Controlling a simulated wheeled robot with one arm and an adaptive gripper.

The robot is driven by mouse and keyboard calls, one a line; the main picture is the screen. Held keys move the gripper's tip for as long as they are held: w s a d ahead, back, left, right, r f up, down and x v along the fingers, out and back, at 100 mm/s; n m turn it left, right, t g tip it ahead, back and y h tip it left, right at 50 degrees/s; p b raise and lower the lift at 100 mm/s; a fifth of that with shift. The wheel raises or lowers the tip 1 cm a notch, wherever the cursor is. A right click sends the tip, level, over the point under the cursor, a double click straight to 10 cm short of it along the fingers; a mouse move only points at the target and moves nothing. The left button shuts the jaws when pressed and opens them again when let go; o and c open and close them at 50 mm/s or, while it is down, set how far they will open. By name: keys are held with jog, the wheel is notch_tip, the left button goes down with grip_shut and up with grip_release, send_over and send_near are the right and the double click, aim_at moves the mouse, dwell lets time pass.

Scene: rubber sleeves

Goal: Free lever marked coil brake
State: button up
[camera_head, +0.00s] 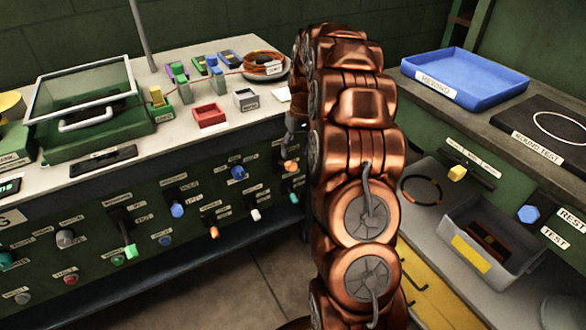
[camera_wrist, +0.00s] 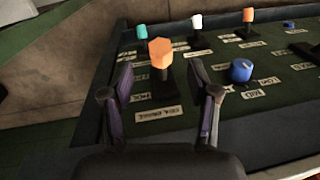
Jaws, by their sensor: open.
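The lever has an orange six-sided knob (camera_wrist: 160,52) on a dark stem. It stands out from the dark green panel. A white label (camera_wrist: 158,114) at its base is blurred but seems to read coil brake. In the wrist view my gripper (camera_wrist: 160,73) is open, with one finger on each side of the knob and visible gaps between. The knob looks a little beyond the fingertips. In the head view the orange knob (camera_head: 291,167) shows at the right end of the panel's upper row, just left of my arm. My arm mostly hides my gripper there.
A blue knob (camera_wrist: 240,70) is close by on the right in the wrist view. Teal (camera_wrist: 140,31), white (camera_wrist: 196,21) and another orange lever (camera_wrist: 249,15) stand in the row behind. The bench (camera_head: 150,60) above holds a plate and small boxes.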

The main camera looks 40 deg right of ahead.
aim_at(293, 164)
jog(key=f, duration=0.4)
jog(key=a+f, duration=0.1)
jog(key=f, duration=0.2)
jog(key=shift+w, duration=0.1)
grip_shut()
dwell(0.4)
